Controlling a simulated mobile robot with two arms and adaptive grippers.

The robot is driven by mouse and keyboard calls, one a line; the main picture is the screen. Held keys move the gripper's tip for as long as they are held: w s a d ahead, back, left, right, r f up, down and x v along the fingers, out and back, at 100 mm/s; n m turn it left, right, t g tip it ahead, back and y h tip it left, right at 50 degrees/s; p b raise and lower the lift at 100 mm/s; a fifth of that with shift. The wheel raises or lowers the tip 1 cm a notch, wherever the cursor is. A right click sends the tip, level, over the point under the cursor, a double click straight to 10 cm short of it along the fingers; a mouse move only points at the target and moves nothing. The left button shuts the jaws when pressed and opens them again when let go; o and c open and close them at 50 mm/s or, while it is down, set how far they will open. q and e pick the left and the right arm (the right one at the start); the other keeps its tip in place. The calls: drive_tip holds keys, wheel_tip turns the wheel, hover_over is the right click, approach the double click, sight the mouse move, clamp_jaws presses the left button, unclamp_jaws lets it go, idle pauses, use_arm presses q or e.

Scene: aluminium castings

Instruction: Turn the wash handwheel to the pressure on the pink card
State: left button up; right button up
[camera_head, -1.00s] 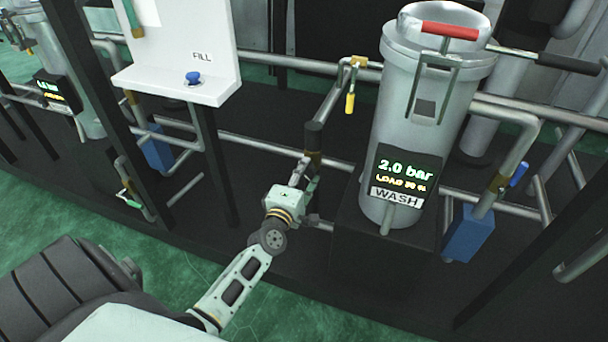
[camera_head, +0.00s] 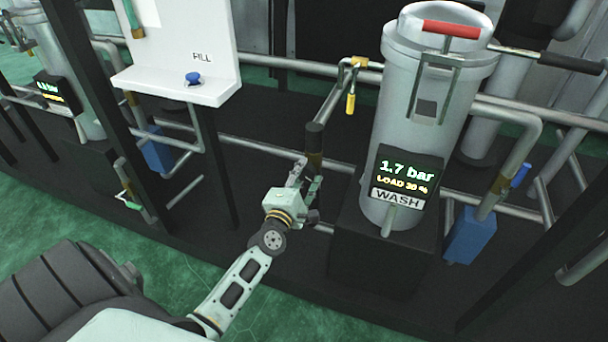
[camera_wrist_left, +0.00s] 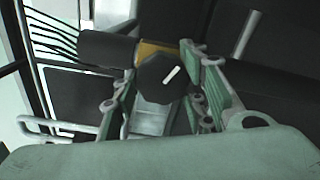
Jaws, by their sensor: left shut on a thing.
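The wash vessel (camera_head: 430,80) is a grey cylinder with a red handle on its lid. Its display (camera_head: 405,172) reads 1.7 bar and LOAD 30 %, above a WASH label (camera_head: 397,197). My left gripper (camera_head: 308,180) is at the pipe fitting left of the vessel. In the left wrist view, a dark, many-sided handwheel (camera_wrist_left: 162,80) with a white mark sits between the fingers of the left gripper (camera_wrist_left: 160,95), which is shut on it. In the head view the wheel is mostly hidden by the gripper. The pink card is not in view. My right gripper is not in view.
A yellow-handled valve (camera_head: 351,100) hangs from the pipe above my left gripper. A white panel (camera_head: 180,50) with a blue FILL button (camera_head: 193,79) stands at the upper left. A blue box (camera_head: 470,235) stands right of the vessel. Pipes run closely around the gripper.

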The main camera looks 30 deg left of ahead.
use_arm(q)
drive_tip(key=o, duration=1.1)
drive_tip(key=shift+s, duration=0.15)
drive_tip(key=shift+s, duration=0.3)
drive_tip(key=v, duration=1.1)
drive_tip(key=shift+d, duration=0.15)
